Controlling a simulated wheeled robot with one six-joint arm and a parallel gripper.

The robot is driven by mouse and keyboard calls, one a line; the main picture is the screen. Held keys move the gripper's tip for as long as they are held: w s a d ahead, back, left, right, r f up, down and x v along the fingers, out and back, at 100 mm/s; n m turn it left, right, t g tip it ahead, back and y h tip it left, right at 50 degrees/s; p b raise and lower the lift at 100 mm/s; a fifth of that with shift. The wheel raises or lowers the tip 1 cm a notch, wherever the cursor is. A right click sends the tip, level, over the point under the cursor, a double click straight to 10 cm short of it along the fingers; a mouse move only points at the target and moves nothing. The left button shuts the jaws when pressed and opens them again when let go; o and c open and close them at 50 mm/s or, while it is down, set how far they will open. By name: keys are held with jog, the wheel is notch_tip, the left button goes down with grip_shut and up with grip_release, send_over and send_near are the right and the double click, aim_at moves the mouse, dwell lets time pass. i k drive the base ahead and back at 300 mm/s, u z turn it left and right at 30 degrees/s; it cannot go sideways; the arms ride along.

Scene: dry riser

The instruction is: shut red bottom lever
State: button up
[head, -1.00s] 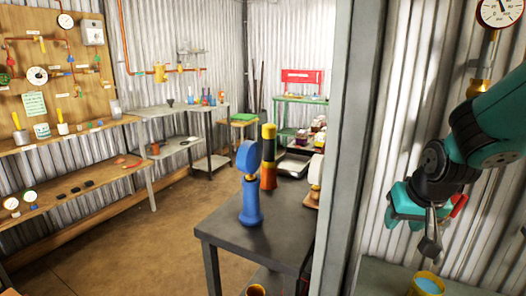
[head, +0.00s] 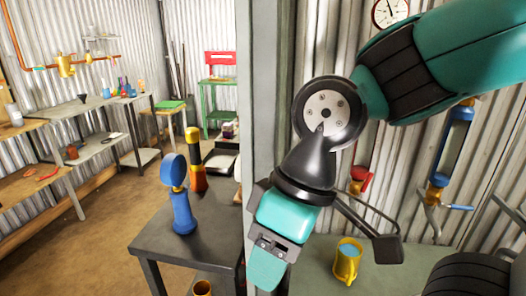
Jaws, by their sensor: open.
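A red valve part (head: 359,181), which may be the red bottom lever, shows on a thin pipe at the corrugated wall, right of my wrist. It is small and partly behind my arm, so its lever position cannot be told. My gripper (head: 268,262), teal and open, points down in front of the grey post, left of and nearer than the red part. It is apart from it and holds nothing visible. Its fingers are partly hidden by its own body.
A blue upright cylinder with brass fittings (head: 457,140) and a blue lever (head: 457,207) hang on the right wall. A yellow cup (head: 347,262) stands on the bench below. The grey post (head: 262,90) stands close behind my gripper. A dark table (head: 150,240) stands left.

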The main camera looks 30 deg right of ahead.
aim_at(369, 176)
jog(key=z, duration=1.15)
